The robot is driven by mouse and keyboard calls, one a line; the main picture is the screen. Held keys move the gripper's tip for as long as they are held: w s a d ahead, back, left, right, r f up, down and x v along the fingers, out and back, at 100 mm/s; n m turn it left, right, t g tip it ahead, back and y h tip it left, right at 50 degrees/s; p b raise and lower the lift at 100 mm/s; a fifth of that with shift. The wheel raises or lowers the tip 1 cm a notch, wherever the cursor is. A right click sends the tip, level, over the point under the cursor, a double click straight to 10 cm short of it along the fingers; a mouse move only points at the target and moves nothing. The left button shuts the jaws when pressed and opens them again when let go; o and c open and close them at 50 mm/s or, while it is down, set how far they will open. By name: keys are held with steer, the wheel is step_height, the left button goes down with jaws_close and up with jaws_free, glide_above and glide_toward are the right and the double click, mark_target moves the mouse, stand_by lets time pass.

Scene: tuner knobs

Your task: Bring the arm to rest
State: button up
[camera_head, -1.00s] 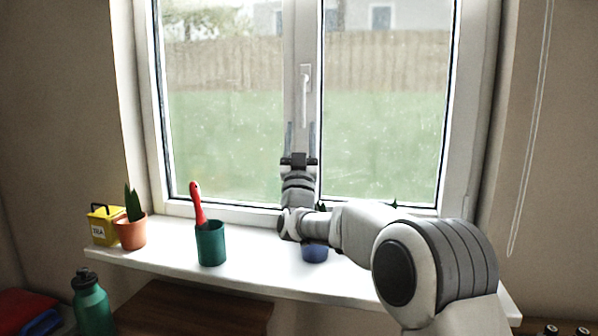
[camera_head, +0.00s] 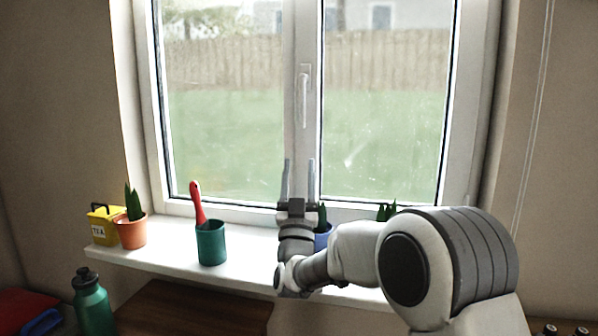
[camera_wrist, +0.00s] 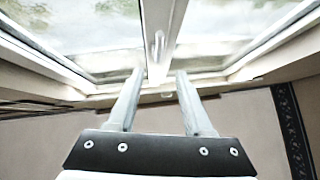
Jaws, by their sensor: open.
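My gripper (camera_head: 298,182) points up in front of the window's middle post, low in the head view. Its two grey fingers stand apart with nothing between them. In the wrist view my gripper (camera_wrist: 154,95) also shows open and empty, with the window frame beyond. The white window handle (camera_head: 302,97) hangs straight down on the middle post, above the fingertips and apart from them. My forearm crosses the right part of the sill and hides some of it.
A blue pot (camera_head: 322,238) is partly hidden behind my arm. A green bottle (camera_head: 92,305) stands lower left.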

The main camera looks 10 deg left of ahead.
steer(key=s+d+f+n+g, duration=0.1)
steer(key=s+d+f+g, duration=0.1)
steer(key=s+d+g, duration=0.5)
steer(key=s+d+f+n+g, duration=0.1)
steer(key=s+d+f+g, duration=0.15)
steer(key=d+g, duration=0.45)
steer(key=s+d+f+m+g+h, duration=0.15)
steer(key=s+d+f, duration=0.3)
steer(key=s, duration=0.45)
steer(key=s+d+f+m+g+h, duration=0.1)
steer(key=s+d+f+g, duration=0.3)
steer(key=s, duration=0.5)
steer(key=s+d+f+m+g+h, duration=0.1)
steer(key=s+d+f+g+h, duration=0.1)
steer(key=s+d+f, duration=0.55)
step_height(320, 180, up, 26)
steer(key=s+a+p, duration=0.1)
steer(key=p, duration=2.3)
steer(key=shift+s+a+r, duration=0.15)
steer(key=shift+s+a, duration=0.05)
steer(key=shift+a, duration=0.1)
